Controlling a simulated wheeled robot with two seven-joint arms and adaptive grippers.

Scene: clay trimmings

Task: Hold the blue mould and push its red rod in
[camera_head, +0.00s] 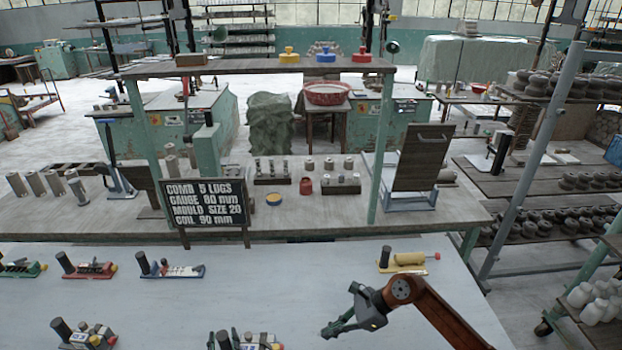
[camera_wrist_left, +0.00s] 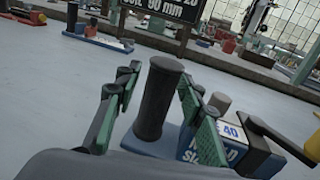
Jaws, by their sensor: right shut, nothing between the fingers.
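A blue mould (camera_head: 172,271) with a dark upright post lies on the pale table in the head view. It also shows, small, in the left wrist view (camera_wrist_left: 95,40); its rod is too small to make out clearly. Another mould (camera_wrist_left: 235,153), labelled 40, with a blue base and a dark post (camera_wrist_left: 158,98), is close in the left wrist view. My left gripper (camera_wrist_left: 155,105) is open, with its green fingers either side of this post and gaps showing. My right gripper (camera_head: 335,322) is shut and empty over the table, well right of the blue mould.
A red mould (camera_head: 90,269) and a green mould (camera_head: 20,268) lie left of the blue one. A yellow mould (camera_head: 408,260) lies at the right. Another labelled mould (camera_head: 80,341) is at the front left. A black sign (camera_head: 205,202) stands behind. The table's middle is clear.

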